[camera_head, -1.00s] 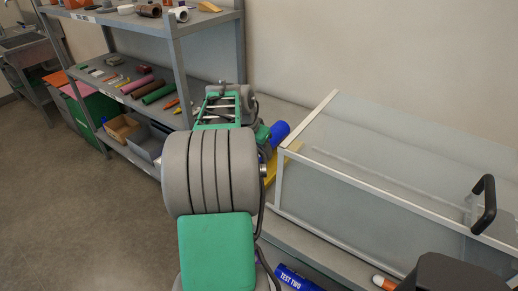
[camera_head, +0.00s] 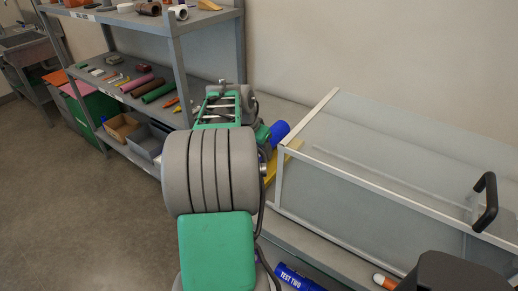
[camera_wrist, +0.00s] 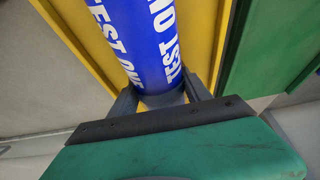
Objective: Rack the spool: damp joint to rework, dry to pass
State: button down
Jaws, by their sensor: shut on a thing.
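A blue pipe (camera_head: 280,132) shows just beyond my arm in the head view. In the wrist view the blue pipe (camera_wrist: 138,35) carries white "TEST ONE" lettering and lies over a yellow surface (camera_wrist: 205,30). My gripper (camera_wrist: 160,98) is shut on the pipe's near end, one finger on each side. In the head view my arm hides most of the gripper and part of the pipe. A second blue piece marked "TEST TWO" (camera_head: 300,278) lies at the bottom of the head view. No damp or dry joint can be made out.
A green surface (camera_wrist: 270,45) lies right of the yellow one in the wrist view. A clear-panelled case with a white frame (camera_head: 330,165) and black handle (camera_head: 485,204) fills the right. A grey shelf (camera_head: 175,50) with several pipe pieces stands left. Open floor (camera_head: 80,200) lies at left.

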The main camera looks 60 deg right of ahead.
jog(key=shift+c, duration=2)
grip_release()
jog(key=v, duration=0.7)
jog(key=shift+a+r, duration=0.2)
jog(key=shift+r, duration=0.1)
jog(key=shift+w+a+r, duration=0.1)
jog(key=shift+w, duration=0.05)
jog(key=w+a+n+t+y+p, duration=0.15)
jog(key=w+a+n, duration=0.5)
jog(key=a, duration=0.65)
jog(key=w+a+n+t+p, duration=0.15)
jog(key=w+a+n, duration=0.45)
jog(key=a, duration=0.6)
jog(key=s+a+f+n+y, duration=0.1)
jog(key=a+n, duration=0.2)
jog(key=a, duration=0.7)
jog(key=s+a+f+n+y, duration=0.2)
jog(key=a+n, duration=0.2)
jog(key=a, duration=0.6)
jog(key=shift+s+a+f+t, duration=0.25)
jog(key=shift+a+f+t, duration=0.05)
jog(key=shift+a+t, duration=0.1)
